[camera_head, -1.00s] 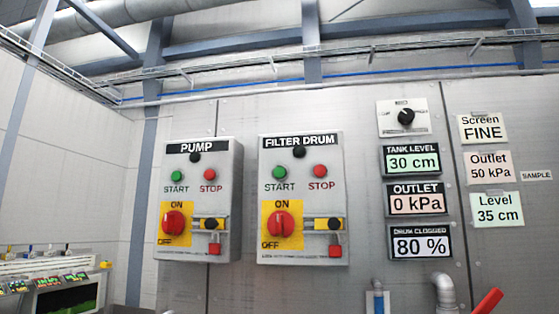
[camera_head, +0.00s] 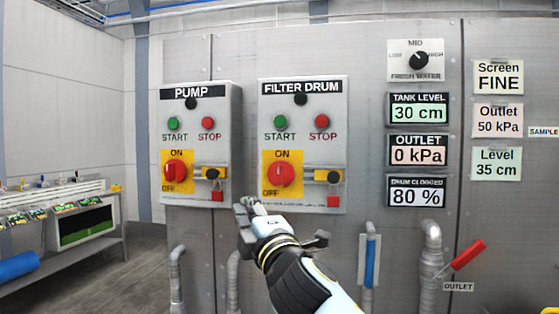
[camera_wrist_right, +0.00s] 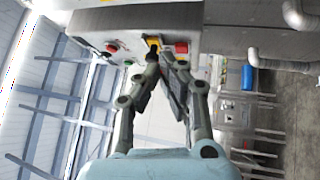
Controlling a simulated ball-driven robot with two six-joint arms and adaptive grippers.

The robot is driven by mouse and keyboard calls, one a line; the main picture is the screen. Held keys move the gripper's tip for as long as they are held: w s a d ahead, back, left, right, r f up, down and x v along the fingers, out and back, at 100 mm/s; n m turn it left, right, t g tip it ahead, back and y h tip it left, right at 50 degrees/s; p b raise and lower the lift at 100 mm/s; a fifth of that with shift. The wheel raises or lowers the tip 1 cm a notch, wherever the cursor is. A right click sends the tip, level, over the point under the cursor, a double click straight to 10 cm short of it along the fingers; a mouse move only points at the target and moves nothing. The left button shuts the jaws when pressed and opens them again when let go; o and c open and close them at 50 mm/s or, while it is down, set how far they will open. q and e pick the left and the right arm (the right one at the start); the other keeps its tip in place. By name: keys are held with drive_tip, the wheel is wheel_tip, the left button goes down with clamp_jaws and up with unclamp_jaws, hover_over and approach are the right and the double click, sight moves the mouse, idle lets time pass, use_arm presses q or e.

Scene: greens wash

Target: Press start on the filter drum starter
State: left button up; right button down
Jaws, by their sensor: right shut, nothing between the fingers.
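The filter drum starter (camera_head: 334,150) is a grey box on the wall panel in the head view. It has a green START button (camera_head: 279,121), a red STOP button (camera_head: 322,121), a dark lamp (camera_head: 301,99) and a red rotary switch (camera_head: 281,175) on a yellow plate. My right gripper (camera_head: 246,207) is shut and empty, in front of and below the box's lower left corner, apart from START. The right wrist view shows its fingers (camera_wrist_right: 165,57) near the underside of a starter box. My left gripper is not in view.
The similar PUMP starter (camera_head: 223,140) hangs to the left. Displays read tank level 30 cm (camera_head: 419,110), outlet 0 kPa (camera_head: 418,151) and drum clogged 80 % (camera_head: 415,191). Pipes and a red-handled valve (camera_head: 468,254) are at lower right. A bench (camera_head: 90,250) stands at left.

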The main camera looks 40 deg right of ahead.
use_arm(q)
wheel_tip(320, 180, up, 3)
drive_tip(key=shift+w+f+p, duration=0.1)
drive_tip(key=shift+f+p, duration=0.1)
drive_tip(key=shift+p, duration=0.75)
use_arm(e)
drive_tip(key=s+r+n+t+h, duration=0.1)
drive_tip(key=s+r+t, duration=0.2)
drive_tip(key=r, duration=1.3)
drive_tip(key=shift+s+a+r+h, duration=0.15)
drive_tip(key=shift+s+h, duration=0.15)
drive_tip(key=shift+s, duration=0.6)
